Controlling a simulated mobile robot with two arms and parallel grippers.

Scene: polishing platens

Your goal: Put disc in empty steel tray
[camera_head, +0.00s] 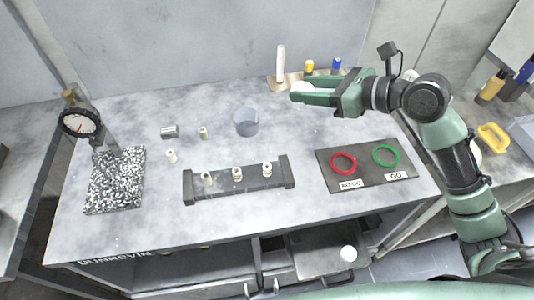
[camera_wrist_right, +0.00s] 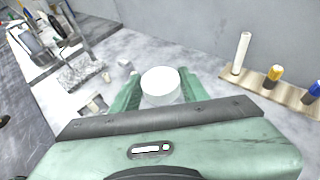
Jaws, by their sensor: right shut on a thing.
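My right gripper (camera_head: 300,92) reaches in from the right, above the back of the bench, with its fingers pointing left. It is shut on a white disc (camera_wrist_right: 160,82), which sits between the green fingers in the right wrist view. In the head view only part of the white disc (camera_head: 302,86) shows at the fingertips. A grey metal tray-like surface (camera_head: 318,262) shows below the bench front, with a white round thing (camera_head: 348,253) at its right. I cannot tell whether this is the steel tray. My left gripper is out of view.
A dark board (camera_head: 365,178) has red and green rings. A wooden holder (camera_wrist_right: 280,90) stands near the gripper.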

